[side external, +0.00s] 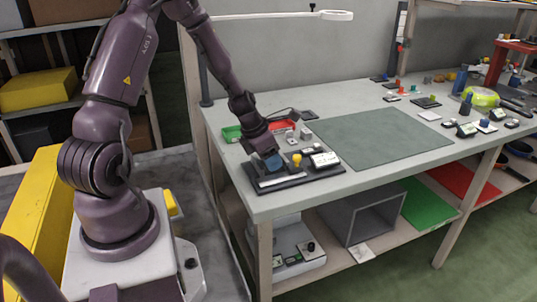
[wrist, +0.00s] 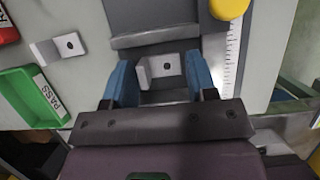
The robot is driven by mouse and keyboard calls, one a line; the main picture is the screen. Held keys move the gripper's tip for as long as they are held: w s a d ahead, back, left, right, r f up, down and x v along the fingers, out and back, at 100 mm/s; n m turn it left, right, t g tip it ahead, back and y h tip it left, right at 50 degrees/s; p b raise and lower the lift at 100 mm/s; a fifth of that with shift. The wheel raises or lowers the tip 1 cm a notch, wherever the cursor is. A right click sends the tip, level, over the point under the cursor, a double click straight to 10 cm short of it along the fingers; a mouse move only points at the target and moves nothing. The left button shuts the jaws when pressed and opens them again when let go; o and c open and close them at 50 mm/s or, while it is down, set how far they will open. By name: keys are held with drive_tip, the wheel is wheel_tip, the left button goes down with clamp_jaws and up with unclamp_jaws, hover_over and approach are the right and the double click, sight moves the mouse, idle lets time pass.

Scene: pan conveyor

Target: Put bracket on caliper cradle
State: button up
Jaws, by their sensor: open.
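My gripper (wrist: 160,72) is open, its two blue fingers standing one on each side of a pale grey angled bracket (wrist: 158,69) with a dark hole. The bracket appears to rest on the dark grey caliper cradle (wrist: 152,18); small gaps seem to show between it and the fingers. In the side external view my gripper (side external: 270,161) is low over the left part of the cradle (side external: 258,186) and hides this bracket. The caliper has a ruled scale (wrist: 235,55), a yellow knob (side external: 296,160) and a white display (side external: 325,159).
A second angled bracket (wrist: 58,48) lies on the bench left of the cradle. A green tray marked PASS (wrist: 42,95) and a red tray (side external: 282,126) stand nearby. The grey-green mat (side external: 380,135) to the right is clear. Several small items lie farther along the bench.

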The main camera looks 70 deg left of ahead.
drive_tip(key=v, duration=1.2)
drive_tip(key=s+d+r+m, duration=0.1)
drive_tip(key=d+r+m, duration=0.9)
drive_tip(key=m, duration=0.6)
drive_tip(key=s+d+r+m, duration=0.2)
drive_tip(key=s+d+m, duration=0.2)
drive_tip(key=m, duration=0.6)
drive_tip(key=s+d+r+m+t, duration=0.1)
drive_tip(key=s+d+m, duration=0.4)
drive_tip(key=m, duration=0.5)
drive_tip(key=shift+r, duration=0.55)
